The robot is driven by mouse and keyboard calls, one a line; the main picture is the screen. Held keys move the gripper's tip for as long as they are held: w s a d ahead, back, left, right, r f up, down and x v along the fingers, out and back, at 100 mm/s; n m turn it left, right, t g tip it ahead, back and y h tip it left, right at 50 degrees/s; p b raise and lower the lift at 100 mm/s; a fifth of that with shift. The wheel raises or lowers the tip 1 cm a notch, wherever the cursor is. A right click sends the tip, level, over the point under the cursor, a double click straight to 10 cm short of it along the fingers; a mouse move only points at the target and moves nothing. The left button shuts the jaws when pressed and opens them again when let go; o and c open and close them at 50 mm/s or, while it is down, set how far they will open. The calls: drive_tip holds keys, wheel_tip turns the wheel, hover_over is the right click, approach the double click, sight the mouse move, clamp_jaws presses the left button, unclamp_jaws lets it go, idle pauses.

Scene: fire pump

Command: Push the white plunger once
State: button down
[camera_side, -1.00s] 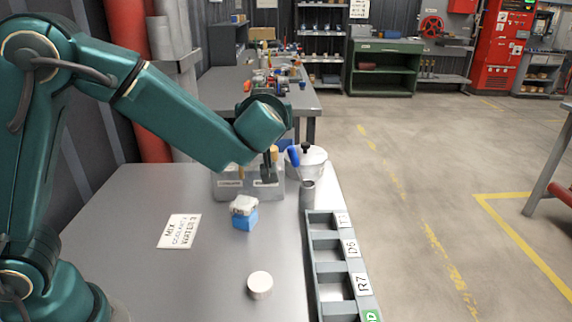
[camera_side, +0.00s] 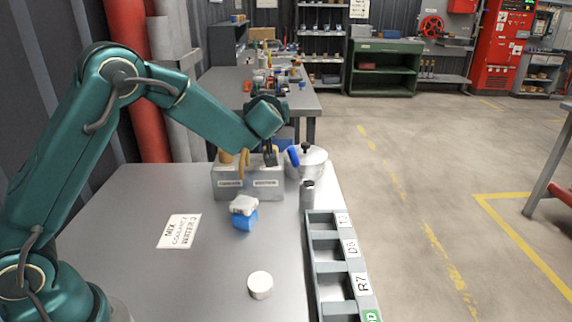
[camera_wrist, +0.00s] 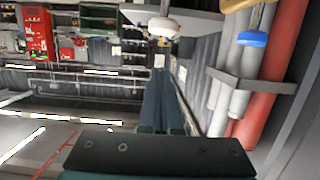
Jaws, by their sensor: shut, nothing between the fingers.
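I cannot tell for sure which thing is the white plunger. A short white cylinder (camera_side: 260,285) stands upright, alone, near the front of the table. A blue block (camera_side: 244,220) with a white top (camera_side: 243,205) sits farther back, and the two parts look slightly askew. My gripper (camera_side: 270,158) is shut and empty, above the labelled grey box at the back, well apart from both. In the wrist view my closed dark fingers (camera_wrist: 163,105) point away from the camera. A white rounded thing (camera_wrist: 163,28) shows beyond them, and I cannot tell what it is.
The grey box (camera_side: 248,183) holds upright tool handles. A silver lidded pot (camera_side: 314,160) with a blue handle and a small metal cylinder (camera_side: 307,194) stand to its right. A grey slotted rack (camera_side: 326,262) lines the right edge. A paper note (camera_side: 179,231) lies left; the table between is clear.

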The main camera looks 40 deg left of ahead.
drive_tip(key=shift+s+d+f, duration=0.1)
drive_tip(key=shift+f, duration=1.6)
drive_tip(key=shift+f, duration=1.9)
drive_tip(key=s+d+r, duration=0.6)
drive_tip(key=d, duration=0.1)
drive_tip(key=shift+s+r, duration=0.35)
drive_tip(key=shift+s, duration=0.05)
